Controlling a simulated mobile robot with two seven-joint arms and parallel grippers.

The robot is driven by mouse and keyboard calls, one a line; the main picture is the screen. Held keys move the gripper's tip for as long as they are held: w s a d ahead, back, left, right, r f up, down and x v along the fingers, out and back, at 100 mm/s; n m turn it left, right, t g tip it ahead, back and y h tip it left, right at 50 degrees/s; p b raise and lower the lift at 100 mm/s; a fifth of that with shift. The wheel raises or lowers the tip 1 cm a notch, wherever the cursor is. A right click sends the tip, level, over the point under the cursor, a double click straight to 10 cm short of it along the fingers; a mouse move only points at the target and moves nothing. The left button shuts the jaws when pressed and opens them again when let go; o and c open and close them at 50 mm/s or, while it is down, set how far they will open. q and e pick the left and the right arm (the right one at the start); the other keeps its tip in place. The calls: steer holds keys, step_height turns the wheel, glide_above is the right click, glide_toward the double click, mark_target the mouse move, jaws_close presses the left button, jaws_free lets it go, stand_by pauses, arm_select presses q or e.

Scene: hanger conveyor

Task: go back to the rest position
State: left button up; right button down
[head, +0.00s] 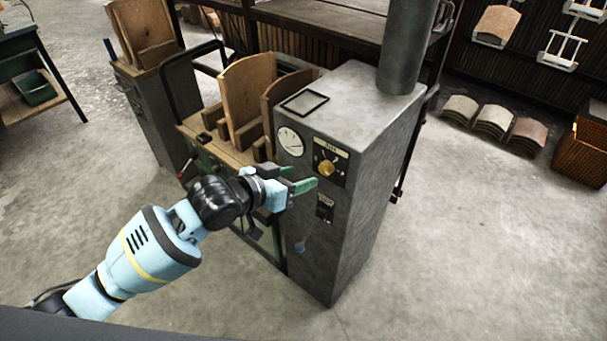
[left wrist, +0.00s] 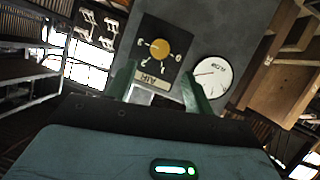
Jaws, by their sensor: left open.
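My left gripper (head: 301,180) reaches from the left to the front of a grey control cabinet. Its green fingers are apart with nothing between them. In the left wrist view the left gripper (left wrist: 160,88) points at a black panel marked AIR, with a yellow knob (left wrist: 158,48) and numbers around it. The knob also shows in the head view (head: 326,168), just beyond the fingertips. I cannot tell whether the fingers touch the cabinet. My right gripper is not in view.
The grey cabinet (head: 350,215) carries a round gauge (head: 290,141) and a thick pipe (head: 407,45). Beside it stands a bench with wooden forms (head: 247,90). Stacked curved tiles (head: 492,119) lie at the back right. The floor (head: 480,250) at the right front is clear.

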arm_select(q)
steer(key=shift+s, duration=0.1)
stand_by(0.4)
steer(key=s+a+f+n+y, duration=0.2)
steer(key=s+a+f, duration=0.1)
steer(key=s+f, duration=0.5)
steer(key=s+a+f+n+y, duration=0.1)
steer(key=s+a+f, duration=0.2)
steer(key=s+f, duration=0.45)
steer(key=s+a+f+y, duration=0.2)
steer(key=s+a+f, duration=0.2)
steer(key=s, duration=0.4)
steer(key=s+a+f+n+g+y, duration=0.1)
steer(key=s+a+f+y, duration=0.1)
steer(key=s+a+f, duration=0.3)
steer(key=s+f, duration=0.2)
steer(key=s, duration=0.2)
